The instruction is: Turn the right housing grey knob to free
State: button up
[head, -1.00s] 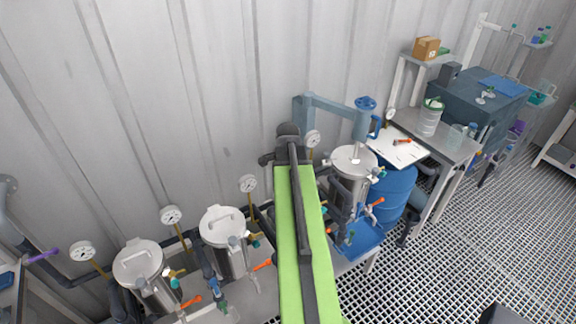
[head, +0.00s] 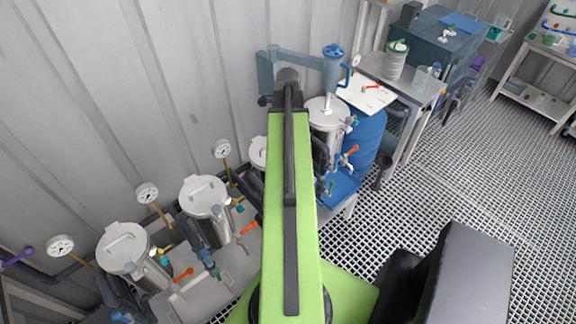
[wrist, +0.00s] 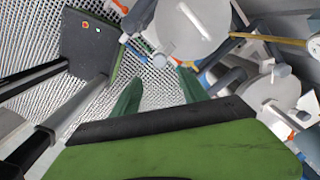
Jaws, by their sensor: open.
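Steel housings with round lids stand in a row along the wall in the head view. Two are left of my arm, a left one (head: 122,246) and a middle one (head: 203,196). A third lid (head: 257,152) is partly hidden by my arm. A farther vessel (head: 326,112) stands to its right. I cannot pick out the grey knob for certain. In the wrist view, my gripper (wrist: 160,76) is open and empty, its green fingers apart over the floor grating. A vessel lid (wrist: 190,30) is just beyond the fingers and another lid (wrist: 268,95) is to the right. My arm hides the gripper in the head view.
Pressure gauges (head: 147,194) and dark pipes line the wall. Orange-handled valves (head: 184,274) stick out in front of the housings. A blue drum (head: 362,150) and a grey bench (head: 405,78) stand at the right. The grating floor (head: 420,190) is open on the right.

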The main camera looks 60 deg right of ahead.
notch_tip(320, 180, down, 11)
jog(key=b, duration=0.9)
jog(key=shift+r, duration=0.1)
grip_shut()
